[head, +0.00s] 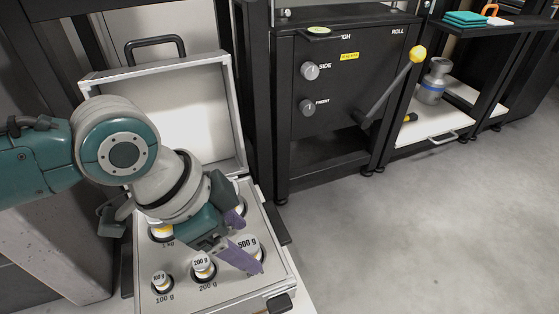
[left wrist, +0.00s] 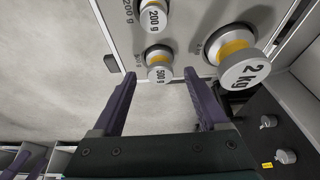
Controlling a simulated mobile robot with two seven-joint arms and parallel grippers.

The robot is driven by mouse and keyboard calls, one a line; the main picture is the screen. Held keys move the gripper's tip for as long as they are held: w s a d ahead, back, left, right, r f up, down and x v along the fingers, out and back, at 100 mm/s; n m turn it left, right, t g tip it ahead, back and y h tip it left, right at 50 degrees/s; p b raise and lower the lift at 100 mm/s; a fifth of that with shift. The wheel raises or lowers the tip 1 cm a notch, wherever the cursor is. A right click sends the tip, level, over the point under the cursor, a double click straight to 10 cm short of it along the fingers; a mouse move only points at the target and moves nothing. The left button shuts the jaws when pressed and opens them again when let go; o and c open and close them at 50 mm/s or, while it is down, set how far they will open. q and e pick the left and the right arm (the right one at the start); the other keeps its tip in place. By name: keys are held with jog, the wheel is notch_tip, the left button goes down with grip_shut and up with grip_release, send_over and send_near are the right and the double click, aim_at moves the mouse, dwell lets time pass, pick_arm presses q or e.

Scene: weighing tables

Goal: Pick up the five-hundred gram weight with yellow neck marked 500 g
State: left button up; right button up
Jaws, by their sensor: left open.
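The 500 g weight (head: 247,245) stands in its hole in the open weight case (head: 224,297). It has a silver knob marked 500 g and, in the left wrist view (left wrist: 159,74), a yellow neck. My left gripper (head: 249,246) reaches down over the case, with its purple fingers open. In the left wrist view the weight lies between the two fingertips in the picture, near their ends. I cannot tell whether they touch it. One finger hides part of the weight in the head view.
A 200 g weight (head: 203,267) and a 100 g weight (head: 160,280) stand beside it. A 1 kg weight (head: 162,233) is partly hidden by my gripper. A 2 kg weight (left wrist: 239,62) stands close by. The raised lid (head: 218,110) is behind; a black cabinet (head: 345,90) stands right.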

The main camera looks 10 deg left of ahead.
pick_arm(q)
grip_shut()
dwell(0.6)
jog(key=shift+r, duration=0.1)
dwell(0.7)
